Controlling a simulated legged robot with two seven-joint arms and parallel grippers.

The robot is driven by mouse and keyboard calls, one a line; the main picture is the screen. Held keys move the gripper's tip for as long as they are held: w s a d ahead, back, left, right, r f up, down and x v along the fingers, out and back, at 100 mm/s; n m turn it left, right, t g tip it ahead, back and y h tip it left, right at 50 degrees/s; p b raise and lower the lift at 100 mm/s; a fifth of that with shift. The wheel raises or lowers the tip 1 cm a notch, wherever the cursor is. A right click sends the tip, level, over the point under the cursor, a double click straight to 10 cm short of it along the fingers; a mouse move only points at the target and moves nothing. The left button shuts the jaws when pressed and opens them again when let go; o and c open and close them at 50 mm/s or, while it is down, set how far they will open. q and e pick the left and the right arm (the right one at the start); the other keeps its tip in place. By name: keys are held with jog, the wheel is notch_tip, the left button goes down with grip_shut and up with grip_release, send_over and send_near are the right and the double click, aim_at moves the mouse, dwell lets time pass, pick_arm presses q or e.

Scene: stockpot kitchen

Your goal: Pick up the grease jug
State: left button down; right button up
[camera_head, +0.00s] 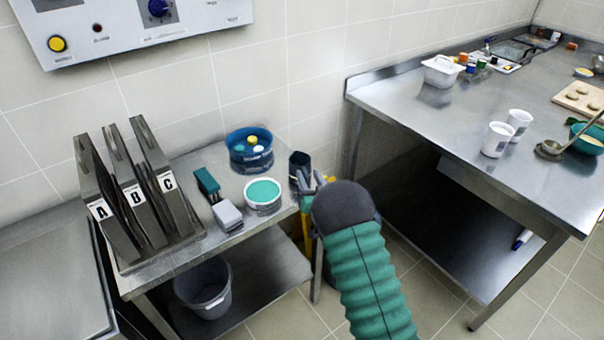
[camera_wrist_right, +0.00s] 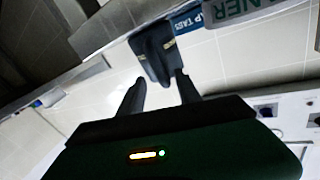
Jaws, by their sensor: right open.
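A dark, open-topped container (camera_head: 299,161), which looks like the grease jug, stands at the right end of the small steel table. In the right wrist view the dark jug (camera_wrist_right: 152,52) is just beyond the fingertips, with a small yellowish mark on it. My right gripper (camera_head: 311,184) is in front of the jug in the head view, partly hidden by my own wrist. In the wrist view its fingers (camera_wrist_right: 160,88) are apart, with nothing clearly held between them. I cannot tell whether they touch the jug. My left gripper is not in view.
Beside the jug are a blue tub (camera_head: 250,160) and a white tub with a teal top (camera_head: 263,205). A rack of lettered dark panels (camera_head: 137,210) stands to the left. A grey bucket (camera_head: 203,297) is below. A larger steel table (camera_head: 430,115) stands right.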

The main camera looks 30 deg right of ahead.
jog(key=shift+x, duration=1)
jog(key=shift+s+a+r, duration=0.1)
jog(key=shift+a+r, duration=0.05)
jog(key=shift+a, duration=0.3)
jog(key=shift+a+r, duration=0.15)
jog(key=shift+a, duration=0.15)
jog(key=shift+c, duration=3.5)
jog(key=shift+d, duration=0.2)
grip_shut()
jog(key=shift+s+d+f, duration=0.1)
jog(key=shift+d+f, duration=0.15)
jog(key=shift+d, duration=0.1)
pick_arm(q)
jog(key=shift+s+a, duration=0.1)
pick_arm(e)
jog(key=shift+a, duration=0.1)
